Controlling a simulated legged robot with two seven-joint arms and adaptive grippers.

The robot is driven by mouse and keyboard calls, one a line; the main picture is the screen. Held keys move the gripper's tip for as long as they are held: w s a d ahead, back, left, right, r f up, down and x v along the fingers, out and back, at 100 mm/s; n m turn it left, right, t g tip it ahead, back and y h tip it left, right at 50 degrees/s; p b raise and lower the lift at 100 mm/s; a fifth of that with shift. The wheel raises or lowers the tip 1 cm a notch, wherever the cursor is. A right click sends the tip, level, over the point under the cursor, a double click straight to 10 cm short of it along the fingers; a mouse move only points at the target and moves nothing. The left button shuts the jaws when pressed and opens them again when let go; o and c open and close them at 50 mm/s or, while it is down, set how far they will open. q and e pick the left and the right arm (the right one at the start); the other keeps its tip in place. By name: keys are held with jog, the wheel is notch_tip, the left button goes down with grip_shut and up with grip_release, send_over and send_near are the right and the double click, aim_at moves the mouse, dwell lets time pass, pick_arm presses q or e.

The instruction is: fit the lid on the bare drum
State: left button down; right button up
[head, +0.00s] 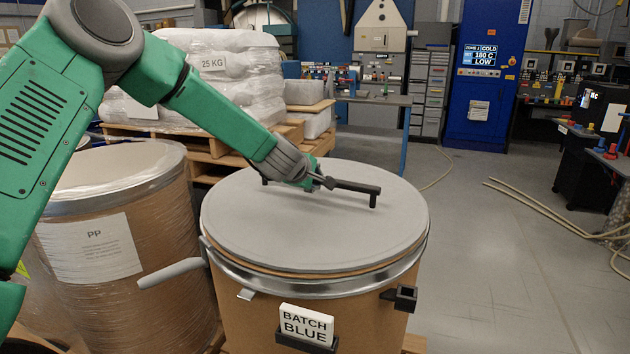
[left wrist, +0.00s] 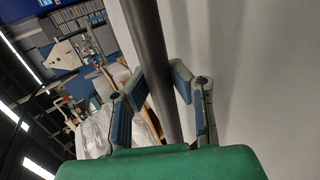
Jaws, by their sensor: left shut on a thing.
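The round grey lid (head: 300,235) lies over the top of the drum (head: 250,312), which carries a "BATCH BLUE" sign (head: 307,323). A thin brown strip shows between lid edge and metal ring (head: 320,283); I cannot tell whether the lid is fully seated. The ring's lever (head: 172,272) sticks out to the left. My left gripper (head: 318,182) is shut on the lid's black bar handle (head: 355,187). In the left wrist view the handle (left wrist: 148,35) runs between its fingers (left wrist: 158,78), with the grey lid (left wrist: 265,80) beside it. My right gripper is not in view.
A wrapped drum with a "PP" label (head: 90,248) stands close on the left. Wrapped sacks (head: 215,75) on a wooden pallet (head: 205,148) are behind. Hoses (head: 545,210) lie on the floor at right. The floor (head: 500,270) right of the drum is mostly clear.

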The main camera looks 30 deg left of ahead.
pick_arm(q)
jog(key=shift+w+d+r, duration=0.1)
jog(key=shift+r, duration=0.1)
jog(key=shift+d+r, duration=0.1)
jog(key=shift+d, duration=0.2)
jog(key=shift+a+f+b, duration=0.35)
jog(key=shift+a+f, duration=0.2)
jog(key=shift+d, duration=0.1)
jog(key=c, duration=1.4)
grip_release()
jog(key=o, duration=0.5)
jog(key=shift+s+f, duration=0.2)
jog(key=shift+f, duration=0.05)
